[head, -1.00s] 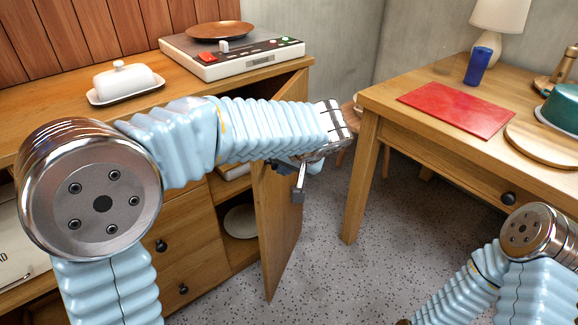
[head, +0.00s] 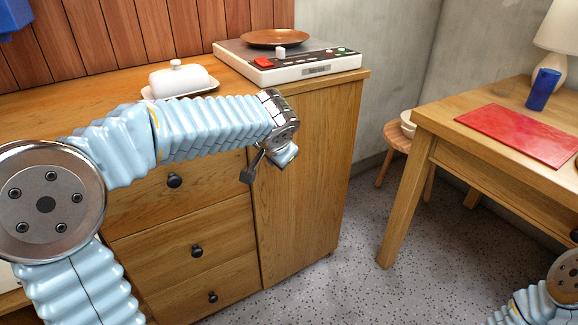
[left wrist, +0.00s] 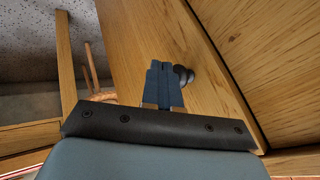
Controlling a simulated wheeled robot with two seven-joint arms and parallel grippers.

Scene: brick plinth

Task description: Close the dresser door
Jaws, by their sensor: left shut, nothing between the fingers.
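The wooden dresser (head: 185,245) stands at the left with its door (head: 308,200) at the right of the drawers. The door lies about in line with the drawer fronts, and its inside is hidden. I cannot tell whether it is fully flush. My left gripper (head: 247,178) is in front of the door's left edge, fingers shut and empty. In the left wrist view the shut fingers (left wrist: 163,80) are beside a dark round knob (left wrist: 184,75) on the door (left wrist: 140,35). I cannot tell whether they touch it. My right gripper is out of view.
A butter dish (head: 180,80) and a device (head: 288,62) with a brown plate (head: 275,38) stand on the dresser top. A table (head: 440,115) with a red mat (head: 520,133) is at the right, a stool (head: 398,142) behind it. Speckled floor (head: 330,280) is free between.

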